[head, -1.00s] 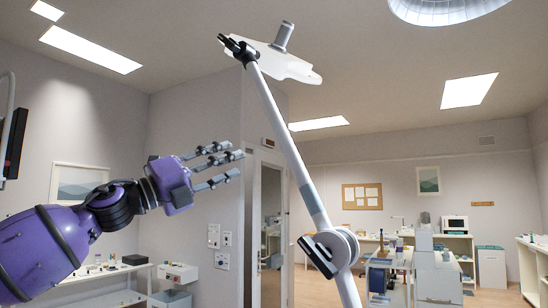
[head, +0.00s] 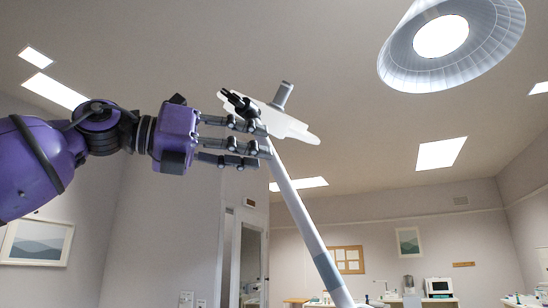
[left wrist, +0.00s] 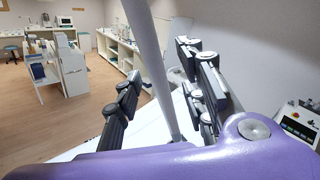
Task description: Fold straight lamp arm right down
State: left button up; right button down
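The straight lamp arm (head: 302,218), a pale grey tube, leans from the lower right up to the left in the head view. Its top end meets a dark joint and a white plate (head: 290,124) with a short grey cylinder. My left gripper (head: 262,143) is at the tube's upper part, its fingers overlapping it. In the left wrist view the tube (left wrist: 150,55) passes between the spread fingers of my left gripper (left wrist: 158,66), with gaps showing on both sides. Contact cannot be told. My right gripper is not in view.
A large conical lamp head (head: 455,45) hangs at the upper right. A framed picture (head: 36,242) is on the left wall. A white surface (left wrist: 70,150) lies below the fingers in the left wrist view. Benches (left wrist: 130,55) stand farther off, with open floor before them.

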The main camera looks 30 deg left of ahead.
aim_at(272, 172)
pick_arm(q)
jog(key=w, duration=0.1)
jog(key=w+d, duration=0.1)
jog(key=w, duration=0.1)
jog(key=shift+w+d+f, duration=0.2)
jog(key=shift+d, duration=0.05)
jog(key=shift+w+d+r, duration=0.15)
jog(key=shift+w+d, duration=0.15)
jog(key=shift+d, duration=0.3)
jog(key=shift+a, duration=0.15)
jog(key=shift+c, duration=0.2)
grip_shut()
